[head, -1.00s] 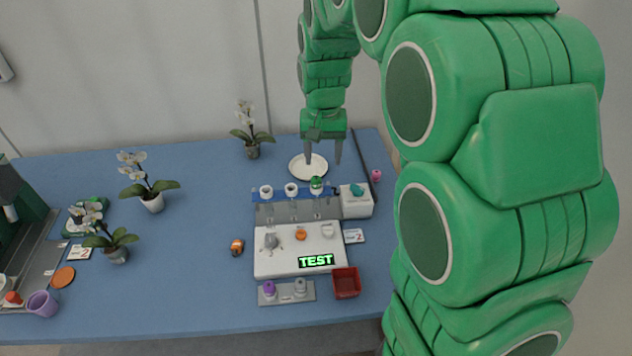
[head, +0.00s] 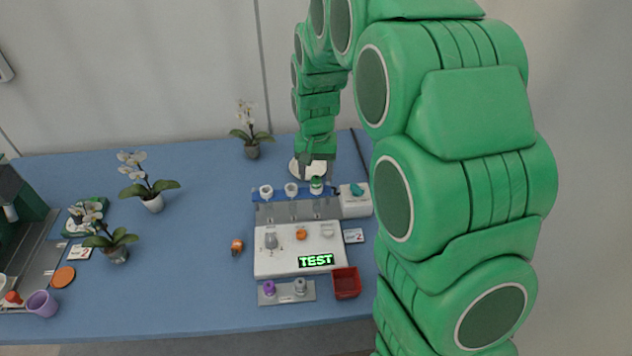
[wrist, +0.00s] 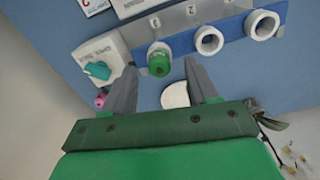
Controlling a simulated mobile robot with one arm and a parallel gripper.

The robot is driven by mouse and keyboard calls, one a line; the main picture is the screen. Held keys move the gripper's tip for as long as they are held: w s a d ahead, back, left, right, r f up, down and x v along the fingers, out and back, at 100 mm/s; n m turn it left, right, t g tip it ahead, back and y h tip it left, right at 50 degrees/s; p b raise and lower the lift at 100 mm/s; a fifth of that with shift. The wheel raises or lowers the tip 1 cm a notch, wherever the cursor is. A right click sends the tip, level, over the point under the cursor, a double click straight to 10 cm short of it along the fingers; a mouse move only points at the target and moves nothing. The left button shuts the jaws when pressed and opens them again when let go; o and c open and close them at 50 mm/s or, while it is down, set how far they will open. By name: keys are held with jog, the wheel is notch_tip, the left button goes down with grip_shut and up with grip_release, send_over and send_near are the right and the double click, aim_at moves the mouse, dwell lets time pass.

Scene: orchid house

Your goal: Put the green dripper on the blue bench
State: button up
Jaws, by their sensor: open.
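The green dripper (head: 316,182) sits in the right-hand white ring of a blue rack (head: 255,195). In the wrist view the green dripper (wrist: 159,65) shows between and just beyond my fingertips. My gripper (head: 319,171) is open and empty, with its fingers pointing down just above the dripper. In the wrist view my gripper (wrist: 160,66) has one finger on each side of the dripper's line; I cannot tell if either touches it. The blue bench (head: 200,220) spreads under everything.
Two more white rings (head: 291,188) stand left of the dripper. A white box with a teal knob (head: 356,203) stands close on the right. A white saucer (head: 301,170) lies behind. A red bin (head: 346,283) is in front.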

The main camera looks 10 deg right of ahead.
jog(key=shift+f, duration=0.65)
grip_shut()
jog(key=shift+r, duration=0.1)
jog(key=shift+r, duration=0.6)
jog(key=s+d+r, duration=0.1)
jog(key=s+r, duration=1)
jog(key=s, duration=0.3)
jog(key=shift+d+r, duration=0.35)
jog(key=shift+d, duration=0.05)
